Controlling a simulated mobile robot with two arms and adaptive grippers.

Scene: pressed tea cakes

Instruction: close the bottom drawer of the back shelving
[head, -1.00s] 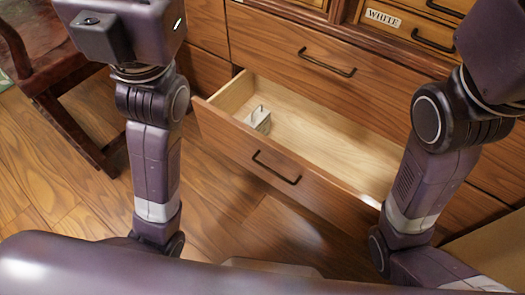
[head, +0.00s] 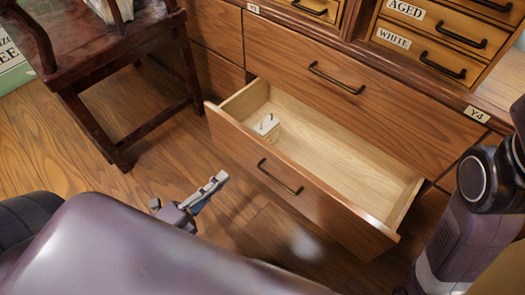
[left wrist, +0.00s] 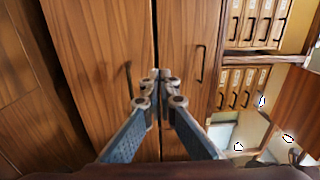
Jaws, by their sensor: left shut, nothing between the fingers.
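The bottom drawer (head: 325,207) of the wooden back shelving (head: 400,115) stands well open in the head view. Its front panel has a dark bar handle (head: 279,177), and its pale interior is visible. My left gripper (head: 213,185) is low in front of the drawer's left part, apart from the panel in the picture. It is shut and empty. In the left wrist view its fingertips (left wrist: 162,82) meet in front of wooden panels with dark handles; I cannot tell which panel is the open drawer. My right gripper is out of view; only the right arm shows.
A small pale block-like item (head: 267,127) lies in the drawer's back left. A dark wooden chair (head: 85,65) stands left of the shelving. Closed drawers, including one with a handle (head: 337,78), are above. Wooden floor (head: 165,165) between chair and drawer is clear.

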